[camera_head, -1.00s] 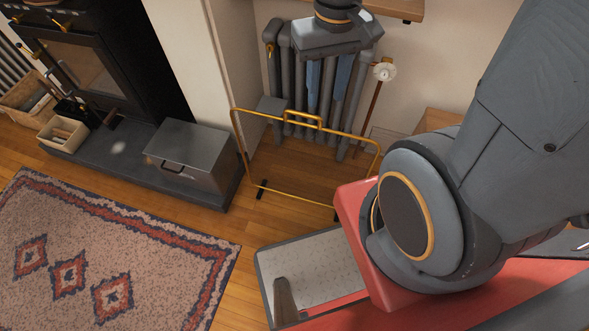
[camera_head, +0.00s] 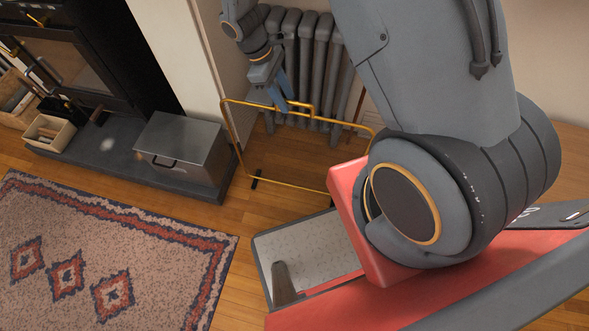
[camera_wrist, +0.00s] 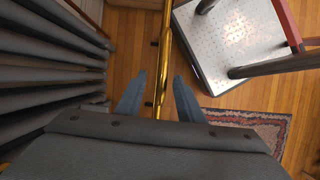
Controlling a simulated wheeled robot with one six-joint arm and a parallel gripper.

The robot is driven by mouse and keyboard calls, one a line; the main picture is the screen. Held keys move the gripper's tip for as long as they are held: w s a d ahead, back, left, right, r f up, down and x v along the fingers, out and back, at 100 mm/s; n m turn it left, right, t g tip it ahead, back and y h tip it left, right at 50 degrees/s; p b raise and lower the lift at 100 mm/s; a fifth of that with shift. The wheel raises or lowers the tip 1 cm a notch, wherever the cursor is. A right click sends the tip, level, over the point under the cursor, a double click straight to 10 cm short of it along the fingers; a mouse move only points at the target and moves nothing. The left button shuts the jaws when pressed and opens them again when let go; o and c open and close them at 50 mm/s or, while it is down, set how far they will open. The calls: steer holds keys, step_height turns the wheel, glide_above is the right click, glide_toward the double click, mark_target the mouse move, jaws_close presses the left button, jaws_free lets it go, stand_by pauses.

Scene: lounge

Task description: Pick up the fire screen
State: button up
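The fire screen (camera_head: 292,184) is a thin brass frame with a raised handle on its top rail. It stands upright on dark feet on the wood floor in the head view. My gripper (camera_head: 284,105) is over its top rail, in front of the radiator, pointing down. In the wrist view the screen's brass rail (camera_wrist: 164,50) runs up the picture in line with the gap between the two blue fingers. My gripper (camera_wrist: 158,97) is open there, its fingers apart on either side of the rail. I cannot tell whether either finger touches it.
A grey radiator (camera_head: 305,65) stands close behind the screen. A metal box (camera_head: 182,147) sits on the hearth at left, beside a black stove (camera_head: 75,60). A patterned rug (camera_head: 120,250) lies at lower left. Bare floor lies between rug and screen.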

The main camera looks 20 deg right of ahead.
mark_target(294, 118)
steer(key=shift+f, duration=0.75)
steer(key=shift+p+x, duration=0.7)
steer(key=shift+x, duration=3.05)
steer(key=shift+s, duration=0.1)
jaws_close()
steer(key=shift+r, duration=0.1)
